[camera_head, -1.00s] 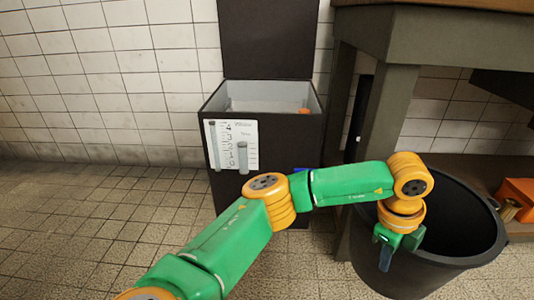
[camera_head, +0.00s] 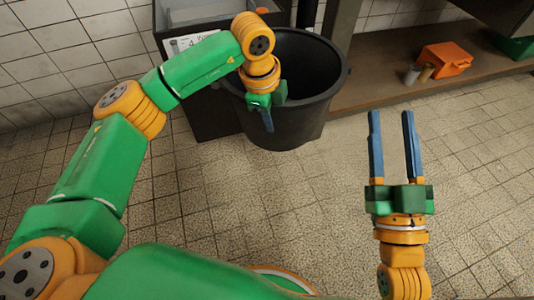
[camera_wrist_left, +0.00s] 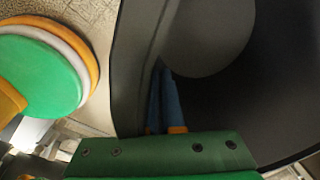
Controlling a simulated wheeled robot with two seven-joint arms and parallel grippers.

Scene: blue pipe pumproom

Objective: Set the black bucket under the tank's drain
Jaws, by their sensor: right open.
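The black bucket (camera_head: 300,112) stands upright in front of the right part of the dark tank (camera_head: 212,118), overlapping it in the head view. My left gripper (camera_head: 268,118) is at the bucket's near left rim, one blue finger hanging outside the wall. In the left wrist view the blue fingers (camera_wrist_left: 165,100) sit close together at the bucket wall (camera_wrist_left: 135,70) and appear shut on it. The drain is not visible, hidden behind my left arm or the bucket. My right gripper (camera_head: 395,150) is open and empty above the floor.
A low brown shelf (camera_head: 400,88) runs behind the bucket to the right, with an orange box (camera_head: 445,60) and small cylinders on it. A table leg (camera_head: 338,22) stands behind the bucket. The tiled floor (camera_head: 310,200) in front is clear.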

